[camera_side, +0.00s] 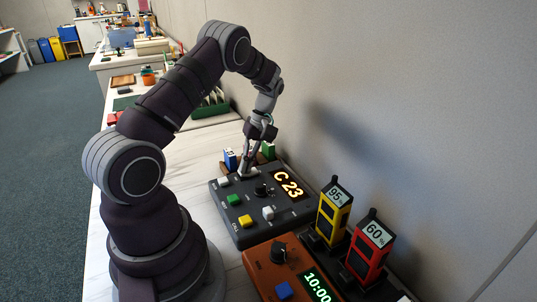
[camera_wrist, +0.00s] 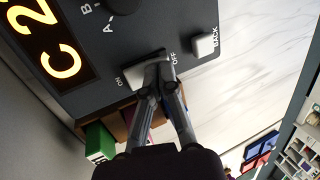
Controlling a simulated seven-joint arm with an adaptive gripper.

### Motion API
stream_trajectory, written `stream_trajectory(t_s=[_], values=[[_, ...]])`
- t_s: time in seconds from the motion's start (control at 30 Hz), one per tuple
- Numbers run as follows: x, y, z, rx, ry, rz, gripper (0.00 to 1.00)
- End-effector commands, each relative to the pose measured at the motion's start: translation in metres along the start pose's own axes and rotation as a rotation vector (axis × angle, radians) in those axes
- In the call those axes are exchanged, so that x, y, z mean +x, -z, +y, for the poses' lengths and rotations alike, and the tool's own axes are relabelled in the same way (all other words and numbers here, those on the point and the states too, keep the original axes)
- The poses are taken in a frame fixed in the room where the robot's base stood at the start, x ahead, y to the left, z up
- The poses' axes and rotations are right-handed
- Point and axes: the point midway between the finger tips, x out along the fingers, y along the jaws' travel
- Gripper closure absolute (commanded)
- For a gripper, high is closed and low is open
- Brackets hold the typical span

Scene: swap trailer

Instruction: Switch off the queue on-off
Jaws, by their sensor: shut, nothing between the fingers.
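The dark grey queue console (camera_side: 262,215) lies on the white table, with its orange display (camera_side: 288,185) reading C 23. In the wrist view the display (camera_wrist: 50,45) is lit and partly cut off. A white rocker switch (camera_wrist: 134,75) sits at the console's edge, marked ON at its left end and OFF at its right. My gripper (camera_wrist: 158,70) is shut and empty, its fingertips over the OFF half of the rocker and seemingly touching it. They hide part of that half. In the side view my gripper (camera_side: 246,172) points down at the console's far edge.
A white BACK button (camera_wrist: 205,45) is close beside the OFF end. A black knob (camera_side: 261,190), green button (camera_side: 233,200) and yellow button (camera_side: 245,221) are on the console. A brown timer (camera_side: 262,266) and yellow (camera_side: 333,215) and red (camera_side: 370,250) handsets stand nearer.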

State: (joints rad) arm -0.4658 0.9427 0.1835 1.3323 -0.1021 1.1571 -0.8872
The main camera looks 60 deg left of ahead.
Motion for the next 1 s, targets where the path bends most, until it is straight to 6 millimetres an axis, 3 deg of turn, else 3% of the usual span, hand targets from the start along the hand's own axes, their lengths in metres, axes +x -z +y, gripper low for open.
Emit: stream_trajectory(t_s=[1.0], values=[[-0.004, 0.000, 0.014, 0.000, -0.038, -0.002, 1.00]])
